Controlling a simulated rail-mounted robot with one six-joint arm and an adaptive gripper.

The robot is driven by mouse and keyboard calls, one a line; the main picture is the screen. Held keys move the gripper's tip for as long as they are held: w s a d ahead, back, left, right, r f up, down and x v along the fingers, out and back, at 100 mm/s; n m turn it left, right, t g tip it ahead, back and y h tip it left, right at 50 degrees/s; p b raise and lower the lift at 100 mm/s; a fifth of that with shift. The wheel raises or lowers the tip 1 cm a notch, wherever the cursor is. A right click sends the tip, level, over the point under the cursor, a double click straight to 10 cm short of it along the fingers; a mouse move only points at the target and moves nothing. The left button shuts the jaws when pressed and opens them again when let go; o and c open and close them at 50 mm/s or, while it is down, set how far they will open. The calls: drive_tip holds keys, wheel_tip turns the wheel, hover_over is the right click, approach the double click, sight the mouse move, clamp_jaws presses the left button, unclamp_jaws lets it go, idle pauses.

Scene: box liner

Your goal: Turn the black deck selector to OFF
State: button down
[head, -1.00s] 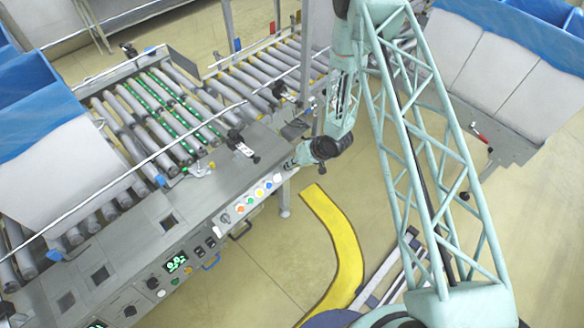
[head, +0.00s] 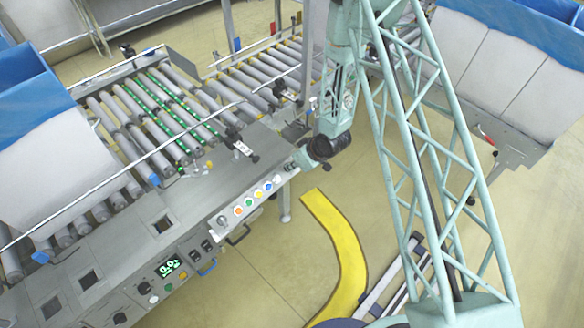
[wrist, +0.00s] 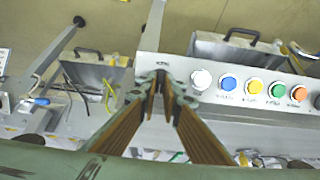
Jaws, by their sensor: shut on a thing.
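My gripper (wrist: 162,92) is at the end of the button panel (wrist: 228,98), beside the white button (wrist: 201,79). Its two brown-padded fingers close in on a small thing at the panel face, which they almost wholly cover. By its place on the panel it appears to be the black deck selector; its pointer and setting cannot be read. In the head view my gripper (head: 290,167) reaches the right end of the same panel (head: 228,222), and the selector is hidden there.
Blue (wrist: 228,84), yellow (wrist: 254,88), green and orange buttons line the panel beside the gripper. Another dark knob (wrist: 317,101) is at the far end. A black handle (head: 240,234) juts out below the panel. Open floor lies in front, with a yellow curved strip (head: 345,250).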

drive_tip(key=shift+w, duration=0.1)
idle(0.3)
drive_tip(key=c, duration=2.8)
unclamp_jaws()
drive_tip(key=shift+d+r, duration=0.1)
drive_tip(key=shift+r, duration=0.05)
drive_tip(key=shift+v, duration=5.85)
